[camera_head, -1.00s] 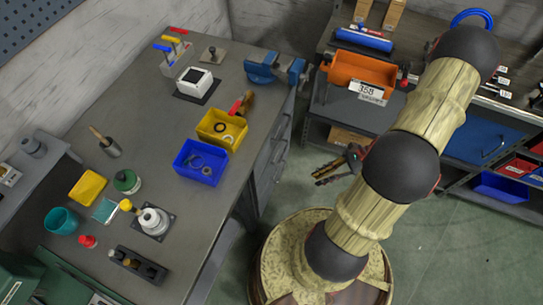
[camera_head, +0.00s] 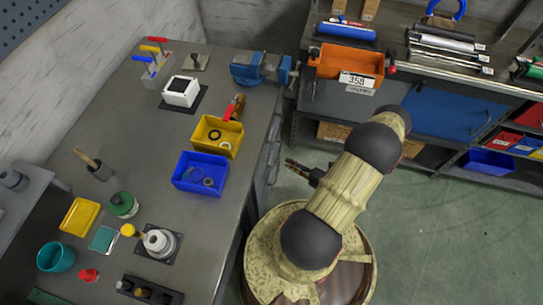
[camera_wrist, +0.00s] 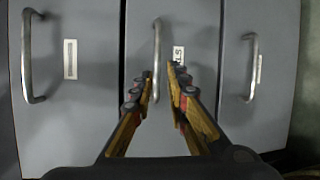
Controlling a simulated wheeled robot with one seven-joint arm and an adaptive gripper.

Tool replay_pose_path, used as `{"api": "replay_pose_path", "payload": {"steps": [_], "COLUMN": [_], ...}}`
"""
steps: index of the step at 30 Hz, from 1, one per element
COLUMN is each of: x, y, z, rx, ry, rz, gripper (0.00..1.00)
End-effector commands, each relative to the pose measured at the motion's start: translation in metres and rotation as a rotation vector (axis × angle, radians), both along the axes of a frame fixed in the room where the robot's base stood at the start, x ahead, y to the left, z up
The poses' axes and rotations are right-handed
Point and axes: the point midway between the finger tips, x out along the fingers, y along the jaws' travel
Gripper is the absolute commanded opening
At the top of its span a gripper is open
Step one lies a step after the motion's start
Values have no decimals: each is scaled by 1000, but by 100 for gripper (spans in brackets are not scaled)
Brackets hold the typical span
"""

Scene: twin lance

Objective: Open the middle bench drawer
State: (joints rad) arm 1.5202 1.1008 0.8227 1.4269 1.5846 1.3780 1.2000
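The wrist view shows three grey drawer fronts side by side. The middle bench drawer (camera_wrist: 190,25) has a light metal bar handle (camera_wrist: 157,40) and a small label (camera_wrist: 178,55). My gripper (camera_wrist: 161,75) is open and empty, and its fingertips point at the middle drawer. The lower part of the handle appears between the two fingers; whether the fingers reach around it I cannot tell. In the head view my gripper (camera_head: 289,166) is low beside the bench's right side, close to the drawer fronts (camera_head: 270,160), which are seen edge-on. The middle drawer looks shut.
The neighbouring drawers have their own handles, left (camera_wrist: 32,55) and right (camera_wrist: 251,68). The bench top (camera_head: 130,150) holds a blue vise (camera_head: 255,68), a yellow bin (camera_head: 217,135) and a blue bin (camera_head: 200,172). Shelving with an orange bin (camera_head: 345,63) stands behind my arm. Green floor (camera_head: 440,230) is clear at the right.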

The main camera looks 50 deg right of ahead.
Motion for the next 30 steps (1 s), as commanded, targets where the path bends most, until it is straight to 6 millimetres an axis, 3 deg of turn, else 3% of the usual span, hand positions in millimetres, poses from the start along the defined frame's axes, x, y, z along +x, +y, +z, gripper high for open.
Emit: {"api": "replay_pose_path", "payload": {"steps": [8,21,30], "x": [10,66,78], "y": [1,6,7], "z": [1,-10,-11], "rx": [85,82,81], "ry": [-4,-4,-4], "rz": [-14,-11,-14], "gripper": [16,16,16]}}
